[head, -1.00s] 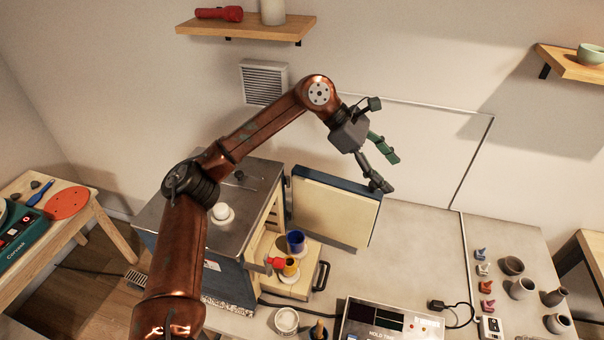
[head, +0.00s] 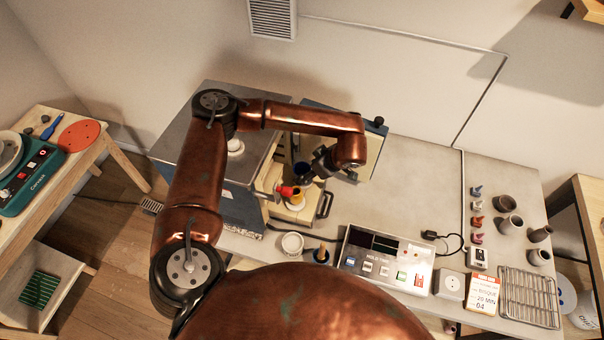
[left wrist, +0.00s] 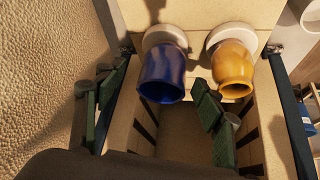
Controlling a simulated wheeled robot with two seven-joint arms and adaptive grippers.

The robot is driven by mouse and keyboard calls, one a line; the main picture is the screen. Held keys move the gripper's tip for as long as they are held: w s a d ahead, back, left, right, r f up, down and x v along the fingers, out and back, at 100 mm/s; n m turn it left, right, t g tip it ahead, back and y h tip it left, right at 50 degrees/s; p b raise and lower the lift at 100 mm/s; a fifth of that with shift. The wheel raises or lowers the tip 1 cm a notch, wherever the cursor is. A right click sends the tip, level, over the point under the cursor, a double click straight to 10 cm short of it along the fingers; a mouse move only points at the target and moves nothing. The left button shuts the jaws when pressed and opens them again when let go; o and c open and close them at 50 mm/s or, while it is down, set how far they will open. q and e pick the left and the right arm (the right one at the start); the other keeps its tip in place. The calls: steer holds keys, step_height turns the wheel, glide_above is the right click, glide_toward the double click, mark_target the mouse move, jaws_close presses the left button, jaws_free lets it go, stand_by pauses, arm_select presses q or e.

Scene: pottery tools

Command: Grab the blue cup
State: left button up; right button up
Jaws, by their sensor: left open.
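The blue cup (left wrist: 163,72) stands on a white round disc inside the cream-walled kiln (left wrist: 255,120) in the left wrist view, its open mouth towards the camera. In the left wrist view the green-padded fingers of my left gripper (left wrist: 158,92) are apart, one on each side of the cup. The right finger lies between the cup and a yellow vase (left wrist: 233,70). I see no grip on the cup. My right gripper is out of view.
The yellow vase stands close to the right of the cup on its own disc. Kiln walls with slots flank the fingers. A red item (head: 287,191) lies near the vase. A control box (head: 385,262) and several small pots stand on the table to the right.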

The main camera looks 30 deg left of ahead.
mark_target(302, 173)
arm_select(q)
steer(key=x, duration=0.4)
steer(key=shift+s+a+p, duration=0.15)
steer(key=shift+s+p, duration=0.1)
steer(key=shift+p, duration=0.15)
steer(key=c, duration=1.3)
steer(key=shift+c, duration=0.3)
steer(key=shift+r, duration=0.15)
